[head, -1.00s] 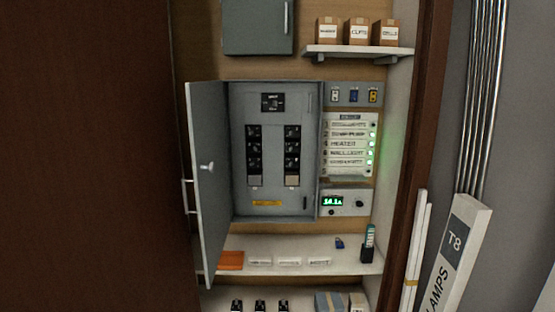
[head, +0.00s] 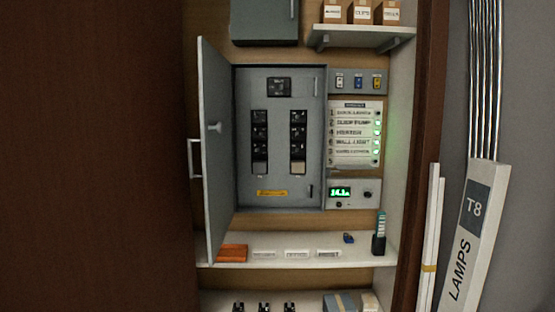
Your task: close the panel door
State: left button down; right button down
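The panel door (head: 217,150) is a grey metal leaf. It stands open, swung out to the left of the breaker panel (head: 279,187). A small light knob or latch (head: 215,127) sits on the side of the door facing the panel. The panel's inside is exposed, with two columns of black breakers (head: 260,137) and a yellow label (head: 272,193) below them. Neither of my grippers shows in the head view.
A brown wooden door or wall (head: 95,150) fills the left, with a metal handle (head: 194,158) at its right edge. A white shelf (head: 350,250) below the panel holds an orange item (head: 232,253) near the panel door's foot. A lamp box (head: 472,230) stands at the right.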

aim_at(213, 69)
jog(key=i+l+u, duration=0.15)
jog(key=i+l, duration=0.7)
jog(key=i, duration=0.05)
